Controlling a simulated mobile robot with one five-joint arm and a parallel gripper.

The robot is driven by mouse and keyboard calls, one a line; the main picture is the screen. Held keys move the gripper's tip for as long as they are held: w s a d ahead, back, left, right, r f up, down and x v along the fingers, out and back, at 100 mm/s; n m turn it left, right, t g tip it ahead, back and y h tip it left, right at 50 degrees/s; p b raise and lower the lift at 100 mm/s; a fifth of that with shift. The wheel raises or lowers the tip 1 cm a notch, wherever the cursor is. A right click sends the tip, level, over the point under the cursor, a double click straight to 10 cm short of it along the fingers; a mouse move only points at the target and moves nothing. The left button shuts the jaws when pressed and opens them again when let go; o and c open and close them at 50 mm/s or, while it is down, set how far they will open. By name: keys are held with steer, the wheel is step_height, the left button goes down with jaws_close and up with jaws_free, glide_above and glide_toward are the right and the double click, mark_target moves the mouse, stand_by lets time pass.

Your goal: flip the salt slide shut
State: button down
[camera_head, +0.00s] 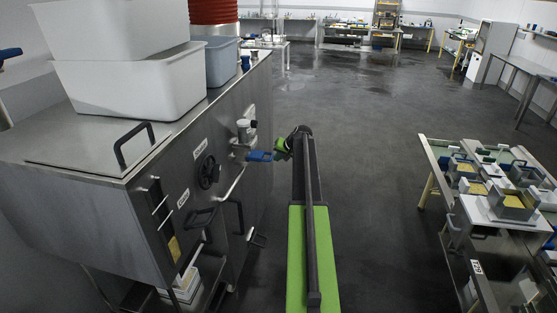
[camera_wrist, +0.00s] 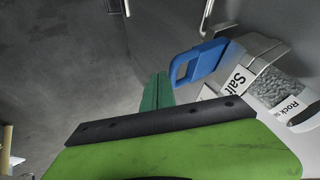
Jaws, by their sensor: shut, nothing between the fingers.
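The salt slide's blue loop handle (camera_head: 260,156) sticks out to the right from the salt dispenser (camera_head: 243,139) on the steel machine's side. In the wrist view the blue handle (camera_wrist: 203,59) joins a pale body with a "Salt" label (camera_wrist: 237,80). A clear jar of grains (camera_wrist: 275,88) with a "Rock" label sits beside it. My gripper (camera_head: 281,149) is at the handle's outer end. In the wrist view the green fingers of my gripper (camera_wrist: 158,78) are shut and empty, just left of the handle. I cannot tell whether they touch it.
The steel machine (camera_head: 95,210) fills the left, with a black handwheel (camera_head: 209,172) and bar handles on its side. White tubs (camera_head: 130,90) stand on top. A bench with moulds (camera_head: 500,195) is at right. Open dark floor (camera_head: 370,150) lies between them.

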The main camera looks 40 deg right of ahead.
steer(key=w+a, duration=0.2)
steer(key=w, duration=0.1)
steer(key=w+a, duration=0.1)
steer(key=shift+w, duration=0.35)
steer(key=s+d+r+p, duration=0.1)
steer(key=s+r+p, duration=0.6)
steer(key=s, duration=0.3)
steer(key=shift+d, duration=0.2)
